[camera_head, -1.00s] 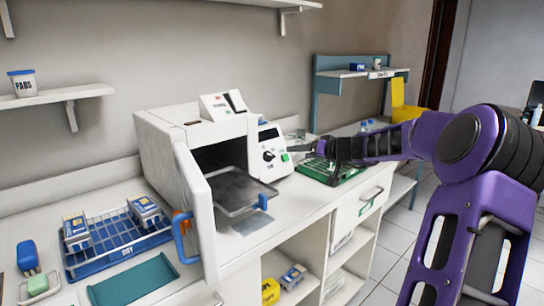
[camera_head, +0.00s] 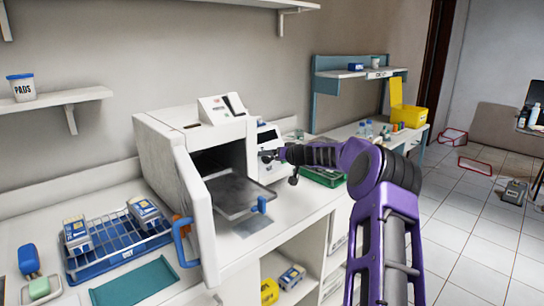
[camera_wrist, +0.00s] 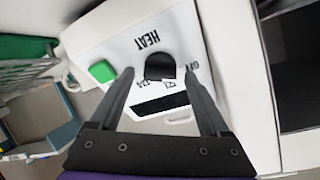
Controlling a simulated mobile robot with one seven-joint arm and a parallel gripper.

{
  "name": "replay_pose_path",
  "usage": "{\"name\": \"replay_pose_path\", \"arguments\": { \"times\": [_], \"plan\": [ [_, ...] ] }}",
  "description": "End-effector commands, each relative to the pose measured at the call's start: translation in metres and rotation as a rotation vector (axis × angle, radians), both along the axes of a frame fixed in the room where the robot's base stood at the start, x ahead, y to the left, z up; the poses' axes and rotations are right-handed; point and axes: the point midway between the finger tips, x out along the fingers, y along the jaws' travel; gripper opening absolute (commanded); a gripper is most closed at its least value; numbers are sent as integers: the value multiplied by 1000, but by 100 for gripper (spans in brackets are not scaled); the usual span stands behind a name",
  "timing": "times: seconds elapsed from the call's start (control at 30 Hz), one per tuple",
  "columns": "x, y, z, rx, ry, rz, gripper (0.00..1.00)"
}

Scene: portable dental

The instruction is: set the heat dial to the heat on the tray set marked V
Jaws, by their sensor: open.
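The heat dial (camera_wrist: 160,67) is a dark round knob on the white control panel, under the upside-down word HEAT in the wrist view. My gripper (camera_wrist: 158,73) is open, with one finger on each side of the dial; I cannot tell whether they touch it. The dial's pointer setting is not readable. In the head view my gripper (camera_head: 267,156) is at the panel (camera_head: 270,137) and hides the dial. Blue-and-white packs (camera_head: 77,235) stand in a blue wire rack (camera_head: 118,255) at the left; no V mark is readable on them.
A green button (camera_wrist: 102,71) sits beside the dial. The white steriliser (camera_head: 155,150) stands open, with a metal tray (camera_head: 235,190) out front. A teal tray (camera_head: 135,284) lies before the rack. A green tray (camera_head: 322,177) is right of the panel, below my arm.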

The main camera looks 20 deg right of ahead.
Motion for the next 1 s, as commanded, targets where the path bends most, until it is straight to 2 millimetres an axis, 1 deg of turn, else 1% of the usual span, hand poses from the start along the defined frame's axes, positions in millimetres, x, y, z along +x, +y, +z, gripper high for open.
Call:
{"name": "replay_pose_path", "arguments": {
  "times": [0.2,0.23,0.37,0.4,0.47,0.5,0.57,0.6,0.67,1.0],
  "plan": [
    [0,0,0,0,0,0,80],
    [0,0,0,0,0,0,78],
    [0,0,0,0,0,0,55],
    [0,0,0,0,0,0,48],
    [0,0,0,0,0,0,37],
    [0,0,0,0,0,0,30],
    [0,0,0,0,0,0,19],
    [0,0,0,0,0,0,12],
    [0,0,0,0,0,0,1],
    [0,0,-1,34,13,-21,0]
  ]
}}
